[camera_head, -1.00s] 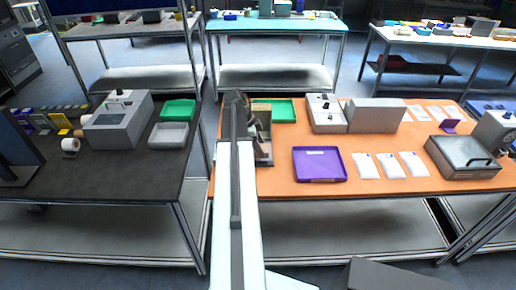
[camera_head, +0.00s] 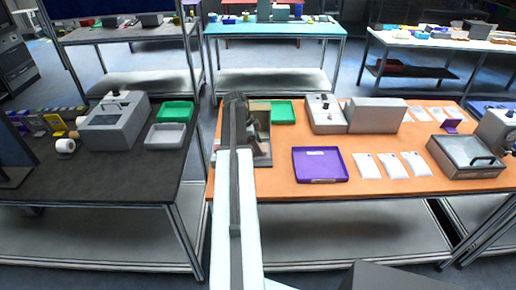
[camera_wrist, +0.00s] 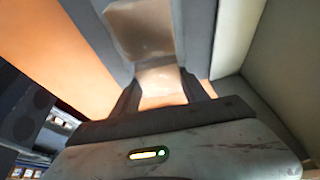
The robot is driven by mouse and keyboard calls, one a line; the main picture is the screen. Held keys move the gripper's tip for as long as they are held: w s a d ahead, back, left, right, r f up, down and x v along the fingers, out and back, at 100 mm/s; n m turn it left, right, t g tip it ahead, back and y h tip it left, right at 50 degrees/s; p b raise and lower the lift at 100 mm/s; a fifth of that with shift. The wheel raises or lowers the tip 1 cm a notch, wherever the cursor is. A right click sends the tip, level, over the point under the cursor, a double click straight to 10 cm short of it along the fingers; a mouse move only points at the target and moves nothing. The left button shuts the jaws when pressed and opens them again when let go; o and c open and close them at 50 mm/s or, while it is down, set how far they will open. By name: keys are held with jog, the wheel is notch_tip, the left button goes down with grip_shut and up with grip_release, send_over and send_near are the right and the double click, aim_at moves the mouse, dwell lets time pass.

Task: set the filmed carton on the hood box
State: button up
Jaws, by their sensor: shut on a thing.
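My gripper (camera_wrist: 161,92) is shut on the filmed carton (camera_wrist: 155,80), a pale pinkish-tan piece with a glossy film sheen between the two dark fingers in the wrist view. In the head view my gripper (camera_head: 256,125) is at the left end of the orange table, at a grey open-fronted holder (camera_head: 263,158); my arm hides much of this spot and I cannot make out the carton there. A plain grey box (camera_head: 376,116) stands at the back of the orange table, right of a grey device. I cannot tell for sure which box is the hood box.
On the orange table (camera_head: 300,189) are a green tray (camera_head: 284,111), a purple tray (camera_head: 319,165), several white packets (camera_head: 390,165) and a lidded grey machine (camera_head: 468,155). A black table (camera_head: 120,185) to the left holds a glass-fronted grey machine (camera_head: 113,122). The orange table's front strip is clear.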

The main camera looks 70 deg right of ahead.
jog(key=o, duration=1.6)
jog(key=shift+f, duration=0.15)
jog(key=shift+r+p, duration=0.35)
jog(key=shift+r, duration=0.05)
jog(key=p+v, duration=1)
jog(key=v, duration=0.1)
jog(key=shift+w+r+p, duration=0.2)
jog(key=shift+p, duration=0.15)
jog(key=shift+a, duration=0.1)
